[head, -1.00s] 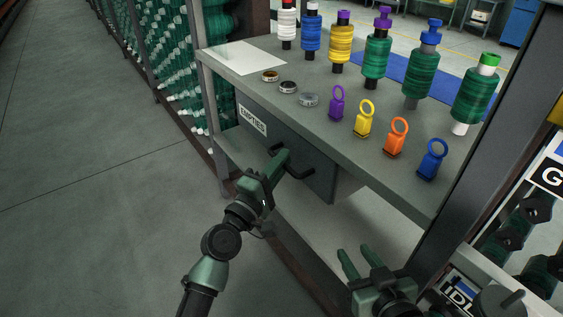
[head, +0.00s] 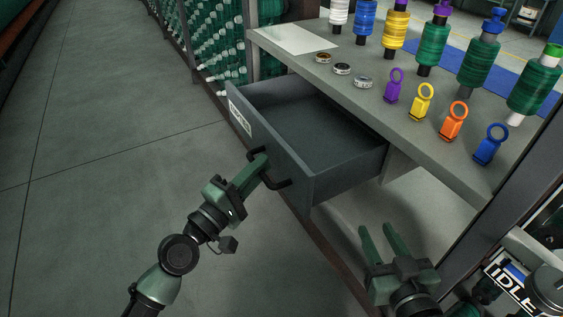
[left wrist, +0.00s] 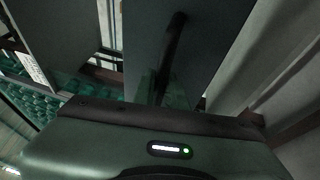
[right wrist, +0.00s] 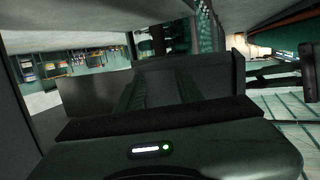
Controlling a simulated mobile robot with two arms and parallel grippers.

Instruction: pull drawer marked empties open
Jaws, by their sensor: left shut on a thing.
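The grey drawer (head: 303,118) under the table stands pulled out well beyond the tabletop edge, and its inside looks empty. A white label (head: 240,113) is on its front, seen at a steep angle. My left gripper (head: 259,162) is shut on the black bar handle (head: 281,183) of the drawer front. The handle also shows in the left wrist view (left wrist: 174,45), where the fingers are mostly hidden. My right gripper (head: 383,239) is open and empty, below the tabletop and to the right of the drawer.
The tabletop (head: 430,118) above holds several thread spools, coloured ring-topped tools such as the orange one (head: 454,122), small round discs and a white sheet (head: 293,40). A dark post (head: 510,170) stands at the right. The floor (head: 90,130) at left is clear.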

